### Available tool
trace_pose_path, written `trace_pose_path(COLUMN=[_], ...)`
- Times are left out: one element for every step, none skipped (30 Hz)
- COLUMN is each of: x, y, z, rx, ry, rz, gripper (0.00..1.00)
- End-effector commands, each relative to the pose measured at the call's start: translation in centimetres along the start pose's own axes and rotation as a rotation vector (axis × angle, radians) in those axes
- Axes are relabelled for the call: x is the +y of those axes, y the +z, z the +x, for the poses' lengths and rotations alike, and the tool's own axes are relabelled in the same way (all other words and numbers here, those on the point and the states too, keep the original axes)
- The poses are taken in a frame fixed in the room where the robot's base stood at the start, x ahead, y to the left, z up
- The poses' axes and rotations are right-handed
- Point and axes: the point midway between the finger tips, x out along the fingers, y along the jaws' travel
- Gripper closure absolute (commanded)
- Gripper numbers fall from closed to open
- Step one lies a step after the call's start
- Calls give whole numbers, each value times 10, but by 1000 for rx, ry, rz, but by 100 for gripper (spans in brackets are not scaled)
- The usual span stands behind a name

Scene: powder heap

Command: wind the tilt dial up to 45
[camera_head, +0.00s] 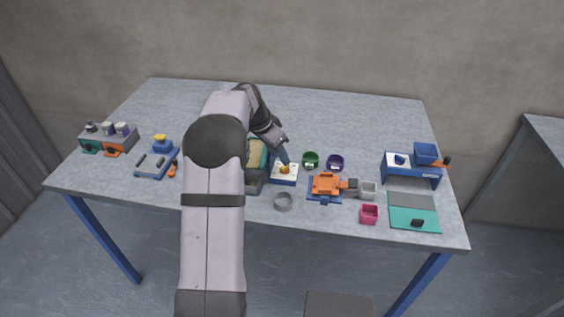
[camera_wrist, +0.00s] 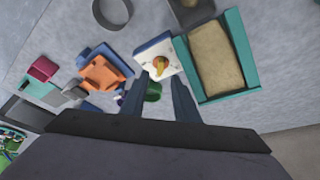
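A small white-faced panel with blue sides carries an orange-yellow knob, which I take for the tilt dial (camera_head: 285,169). It stands near the middle of the table, and in the wrist view the dial (camera_wrist: 160,64) is at upper centre. Its scale and reading are too small to make out. My gripper (camera_head: 283,157) is just above and behind the dial. In the wrist view my gripper (camera_wrist: 159,83) has its two dark fingers apart with nothing held; the knob shows just beyond the gap between the fingertips. I cannot tell whether they touch the panel.
A teal tray (camera_wrist: 181,50) of tan powder sits right beside the dial. An orange device (camera_head: 326,183), green cup (camera_head: 311,158), purple cup (camera_head: 335,161) and grey ring (camera_head: 283,202) are close by. A blue stand (camera_head: 411,176) is at right. The table's back is clear.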

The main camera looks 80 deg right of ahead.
Motion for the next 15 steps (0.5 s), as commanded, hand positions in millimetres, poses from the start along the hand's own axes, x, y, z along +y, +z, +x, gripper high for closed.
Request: trace_pose_path(x=[-1,-1,-1,-1,-1,-1,-1,-1,0,0,0,0,0,0,0], y=[0,0,1,1,1,0,0,0,0,0,0,0,0,0,0], z=[-6,-9,-13,-16,-18,-20,-22,-23,-24,-24,-25,-25,-25,-25,-25], rx=[1,1,1,0,0,0,0,0,-1,-1,-1,-1,-1,-1,-1], ry=[-2,-2,-2,-1,-1,-2,-2,-1,-1,0,0,0,0,0,0], rz=[0,0,0,0,0,0,0,0,0,0,0,0,0,0,0], gripper=[72,72,72,72,72,72,72,72,72,72,72,72,72,72,72])
